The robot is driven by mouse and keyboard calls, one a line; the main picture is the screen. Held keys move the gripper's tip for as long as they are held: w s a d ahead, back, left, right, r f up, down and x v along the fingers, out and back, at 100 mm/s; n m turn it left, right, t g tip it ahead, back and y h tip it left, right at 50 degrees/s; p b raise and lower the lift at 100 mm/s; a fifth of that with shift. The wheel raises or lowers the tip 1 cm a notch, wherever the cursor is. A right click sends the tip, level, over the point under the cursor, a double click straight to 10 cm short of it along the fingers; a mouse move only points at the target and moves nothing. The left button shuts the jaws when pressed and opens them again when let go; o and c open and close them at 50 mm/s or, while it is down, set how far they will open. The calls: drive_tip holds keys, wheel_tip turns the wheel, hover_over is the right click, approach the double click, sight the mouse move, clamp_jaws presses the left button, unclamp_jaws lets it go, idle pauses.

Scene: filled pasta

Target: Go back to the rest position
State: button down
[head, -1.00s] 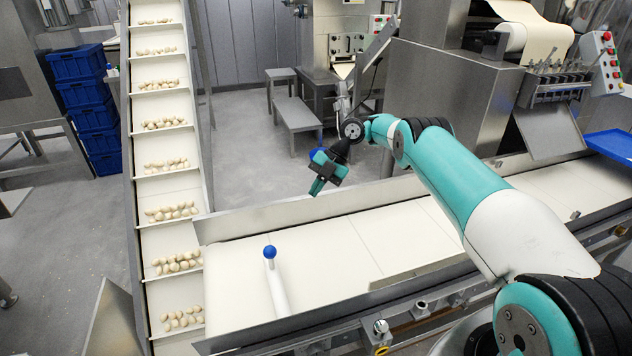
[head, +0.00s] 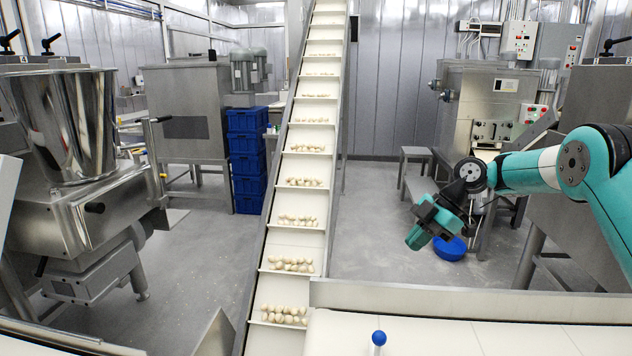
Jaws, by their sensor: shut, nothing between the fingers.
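My gripper (head: 418,238) hangs at the right of the head view, at the end of my teal and white arm. Its teal fingers point down and to the left, and it holds nothing. It is in the air beyond the near conveyor belt (head: 450,338), apart from everything around it. A blue bowl-like thing (head: 450,249) shows behind and to the right of it, partly covered by the gripper.
An inclined conveyor (head: 296,220) carries rows of pale pasta pieces up the middle. Stacked blue crates (head: 247,160) stand at the back left. A steel mixer (head: 62,125) fills the left side.

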drive_tip(key=s+a+r+m+h, duration=0.1)
drive_tip(key=s+a+r+m, duration=0.3)
drive_tip(key=s+r, duration=0.25)
drive_tip(key=s+a+r+m, duration=0.3)
drive_tip(key=s+a+r, duration=0.2)
drive_tip(key=s, duration=0.3)
drive_tip(key=s+d+f+m+h, duration=0.1)
drive_tip(key=s+m, duration=0.6)
drive_tip(key=s, duration=1.6)
drive_tip(key=shift+d+f+m+t+h, duration=0.3)
drive_tip(key=shift+f+m+t+h, duration=0.1)
drive_tip(key=shift+f+h, duration=0.1)
drive_tip(key=shift+s, duration=0.1)
